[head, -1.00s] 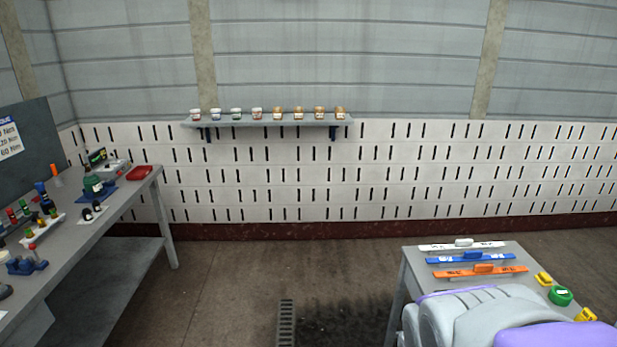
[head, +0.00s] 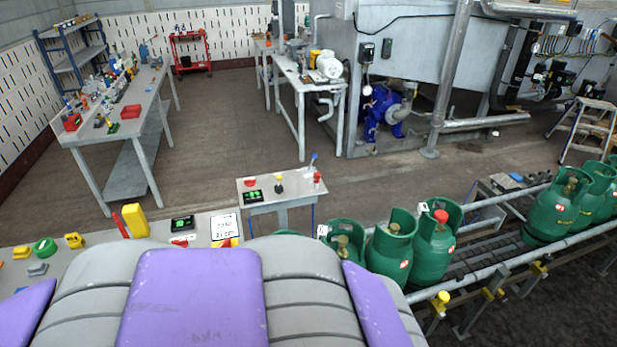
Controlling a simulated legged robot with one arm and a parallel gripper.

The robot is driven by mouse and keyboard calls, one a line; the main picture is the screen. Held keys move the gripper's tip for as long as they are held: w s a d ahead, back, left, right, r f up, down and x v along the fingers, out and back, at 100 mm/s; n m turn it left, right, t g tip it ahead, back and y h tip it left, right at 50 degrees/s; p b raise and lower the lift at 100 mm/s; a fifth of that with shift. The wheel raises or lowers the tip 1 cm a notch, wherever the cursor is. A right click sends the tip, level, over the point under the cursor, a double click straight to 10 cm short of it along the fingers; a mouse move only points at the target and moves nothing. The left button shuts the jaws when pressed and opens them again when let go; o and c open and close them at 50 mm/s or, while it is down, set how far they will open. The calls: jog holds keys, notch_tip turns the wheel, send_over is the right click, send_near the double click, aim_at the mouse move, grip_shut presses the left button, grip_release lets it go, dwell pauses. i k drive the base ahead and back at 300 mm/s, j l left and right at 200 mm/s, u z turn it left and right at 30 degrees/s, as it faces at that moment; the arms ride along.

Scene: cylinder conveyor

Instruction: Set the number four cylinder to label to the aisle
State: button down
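Several green gas cylinders stand upright on the roller conveyor (head: 465,274) at the right. A near group holds one with a white tag (head: 343,243) at the left, one in the middle (head: 389,252) and one with a red cap (head: 434,250). A far group stands at the right edge, led by a front cylinder (head: 552,212). Round red-and-white labels on some cylinders face my camera. The numbers are too small to read, so I cannot tell which is number four. My gripper is not in view. My own purple and grey body hides the near conveyor end.
A near bench (head: 205,222) carries yellow items, a green roll and a paper sheet. A small stand (head: 284,190) with buttons is just beyond. A workbench (head: 125,118) stands left, machinery and a ladder (head: 588,127) right. Open floor (head: 215,115) lies between.

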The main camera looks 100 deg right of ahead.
aim_at(433, 245)
jog(key=z, duration=4.55)
jog(key=i+l+z, duration=0.4)
jog(key=i, duration=0.2)
jog(key=i+z, duration=0.35)
jog(key=i, duration=0.3)
jog(key=i+u, duration=0.45)
jog(key=i+l+u, duration=0.2)
jog(key=u, duration=0.25)
jog(key=i+l+u, duration=0.25)
jog(key=u, duration=0.2)
